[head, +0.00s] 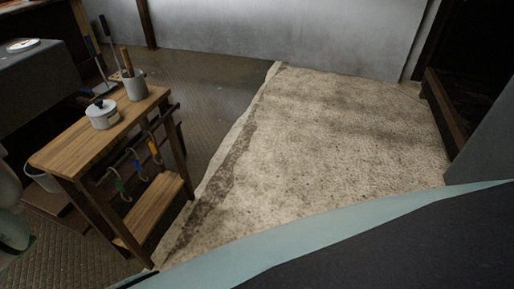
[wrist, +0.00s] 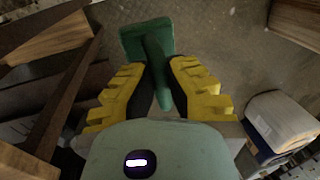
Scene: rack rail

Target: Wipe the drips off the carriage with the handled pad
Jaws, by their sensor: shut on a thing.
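My gripper (wrist: 156,78), with yellow and black fingers, is shut on the handle of the green handled pad (wrist: 146,36) in the wrist view. The green pad head sticks out beyond the fingertips, above a dark patterned floor. Part of the handle is hidden between the fingers. Neither the gripper nor the pad can be made out in the head view. I cannot pick out the carriage or any drips for certain in either view.
In the head view, a wooden cart (head: 80,147) carries a white lidded pot (head: 102,114) and a grey cup (head: 134,86) of utensils. Coloured hooks hang from its side rail. A pale rough slab (head: 320,140) to its right is clear. A white-topped box (wrist: 281,119) stands right in the wrist view.

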